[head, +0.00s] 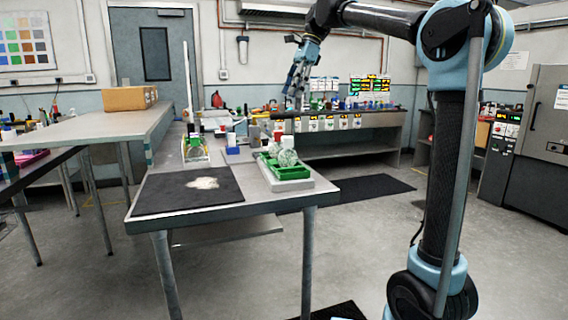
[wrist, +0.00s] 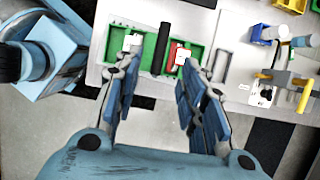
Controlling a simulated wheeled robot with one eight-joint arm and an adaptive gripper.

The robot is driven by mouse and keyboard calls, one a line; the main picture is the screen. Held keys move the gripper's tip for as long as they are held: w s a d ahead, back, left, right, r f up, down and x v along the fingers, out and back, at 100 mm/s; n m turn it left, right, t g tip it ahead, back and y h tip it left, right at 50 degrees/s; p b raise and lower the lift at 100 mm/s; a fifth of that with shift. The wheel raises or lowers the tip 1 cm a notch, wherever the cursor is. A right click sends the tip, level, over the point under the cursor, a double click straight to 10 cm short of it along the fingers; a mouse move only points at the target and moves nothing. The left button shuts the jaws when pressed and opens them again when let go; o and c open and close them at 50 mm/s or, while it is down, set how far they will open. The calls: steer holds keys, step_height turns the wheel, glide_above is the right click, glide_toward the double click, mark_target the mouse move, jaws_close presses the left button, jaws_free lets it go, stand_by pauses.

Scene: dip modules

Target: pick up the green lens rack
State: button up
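In the head view a green rack (head: 290,172) with clear, round, lens-like pieces at its back end sits on a pale base at the right edge of the near table. In the wrist view green, tray-like parts (wrist: 117,44) lie on a white surface beyond my fingers, with a black bar between them and a red and white piece at the right one. I cannot tell for sure that these are the same rack. My gripper (head: 296,92) is raised in the air. It also shows in the wrist view (wrist: 156,66), its fingers apart with nothing between them.
The near table (head: 263,206) holds a dark mat (head: 165,192) with a pale patch, plus small bottles and containers behind. A back bench (head: 375,121) is crowded with small items. A yellow-handled tool (wrist: 292,80) shows at right in the wrist view. Open floor lies right of the table.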

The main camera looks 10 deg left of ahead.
mark_target(283, 118)
steer(key=x, duration=1)
steer(key=shift+f, duration=0.45)
jaws_close()
